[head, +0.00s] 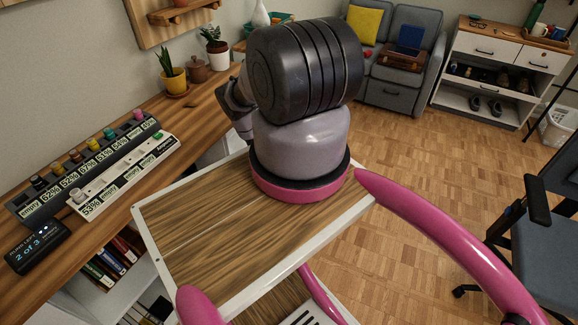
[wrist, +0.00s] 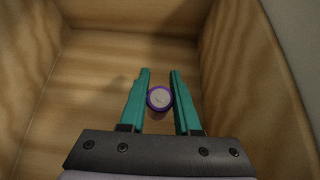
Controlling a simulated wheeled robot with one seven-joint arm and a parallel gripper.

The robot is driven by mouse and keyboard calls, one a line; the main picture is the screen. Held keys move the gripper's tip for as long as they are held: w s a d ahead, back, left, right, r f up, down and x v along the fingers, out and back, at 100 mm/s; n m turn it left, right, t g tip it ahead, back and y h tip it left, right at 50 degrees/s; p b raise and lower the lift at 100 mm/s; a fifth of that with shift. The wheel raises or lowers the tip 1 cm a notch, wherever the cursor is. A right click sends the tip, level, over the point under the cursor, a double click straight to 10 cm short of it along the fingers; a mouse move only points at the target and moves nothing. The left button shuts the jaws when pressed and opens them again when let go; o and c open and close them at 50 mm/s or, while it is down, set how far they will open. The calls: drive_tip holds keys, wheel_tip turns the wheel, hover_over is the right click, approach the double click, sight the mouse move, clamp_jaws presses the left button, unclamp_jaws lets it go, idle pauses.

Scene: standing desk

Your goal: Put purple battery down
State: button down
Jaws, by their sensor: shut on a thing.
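In the wrist view my gripper (wrist: 160,88) has its two teal fingers closed on the purple battery (wrist: 159,98). The battery shows its round pale end with a purple rim, between the fingers. Around them is a wooden box-like space with walls on the left, far side and right (wrist: 104,50). I cannot tell whether the battery touches the wooden floor. In the head view my gripper and the purple battery are hidden behind my arm.
A desk (head: 112,108) at the left holds a battery rack (head: 90,165) with several coloured batteries, a white charger strip (head: 130,170), a small black display (head: 38,247) and potted plants. A wood-topped cart surface (head: 200,235) is in front. Open floor lies right.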

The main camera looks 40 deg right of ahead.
drive_tip(key=shift+s+f, duration=0.15)
drive_tip(key=shift+f, duration=0.2)
drive_tip(key=shift+w, duration=0.3)
drive_tip(key=c, duration=0.6)
unclamp_jaws()
drive_tip(key=shift+s+a, duration=0.15)
drive_tip(key=shift+s, duration=0.05)
